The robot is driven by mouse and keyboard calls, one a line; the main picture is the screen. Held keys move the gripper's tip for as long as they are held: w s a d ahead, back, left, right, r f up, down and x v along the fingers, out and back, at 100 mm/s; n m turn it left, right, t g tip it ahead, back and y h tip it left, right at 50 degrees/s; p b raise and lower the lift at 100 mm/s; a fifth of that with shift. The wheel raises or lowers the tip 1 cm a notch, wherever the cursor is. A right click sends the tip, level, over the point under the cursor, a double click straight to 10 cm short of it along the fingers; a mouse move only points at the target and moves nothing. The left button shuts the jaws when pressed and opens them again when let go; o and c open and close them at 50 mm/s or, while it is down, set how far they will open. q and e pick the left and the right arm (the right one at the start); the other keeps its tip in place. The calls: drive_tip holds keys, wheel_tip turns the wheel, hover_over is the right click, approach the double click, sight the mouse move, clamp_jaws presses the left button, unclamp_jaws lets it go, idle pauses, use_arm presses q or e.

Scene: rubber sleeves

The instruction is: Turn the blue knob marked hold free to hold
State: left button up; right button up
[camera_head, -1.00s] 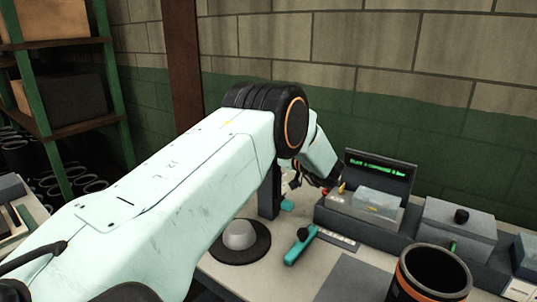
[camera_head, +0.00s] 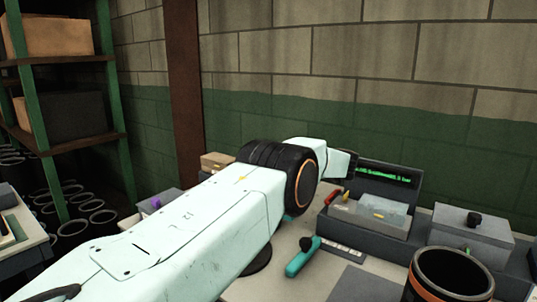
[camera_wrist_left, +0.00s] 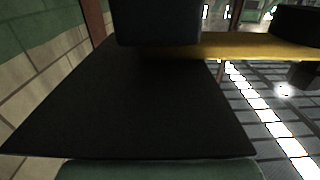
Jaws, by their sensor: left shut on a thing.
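My left arm crosses the head view from the left. Its wrist ends at the left gripper (camera_head: 351,165), in front of the dark display panel (camera_head: 405,182). The fingers and what they are shut on are mostly hidden there. In the left wrist view a dark block (camera_wrist_left: 157,22) stands over a wide dark flat surface (camera_wrist_left: 130,105); I cannot tell what either is. No blue knob marked hold is readable. A small blue-violet piece (camera_head: 156,203) sits on a grey box behind the arm, too small to identify. My right gripper is out of view.
A teal handle (camera_head: 298,262) with a black end lies on the bench. A green-framed shelf (camera_head: 35,110) stands at left.

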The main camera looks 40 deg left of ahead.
use_arm(q)
drive_tip(key=shift+w+r, duration=0.1)
drive_tip(key=shift+r, duration=0.2)
drive_tip(key=o, duration=0.8)
drive_tip(key=shift+d, duration=0.1)
drive_tip(key=o, duration=0.3)
drive_tip(key=shift+d, duration=0.1)
drive_tip(key=shift+o, duration=0.4)
drive_tip(key=shift+f, duration=0.1)
drive_tip(key=shift+f, duration=0.1)
drive_tip(key=w+d, duration=0.1)
drive_tip(key=d, duration=1)
drive_tip(key=shift+w+d, duration=0.2)
drive_tip(key=shift+d, duration=0.15)
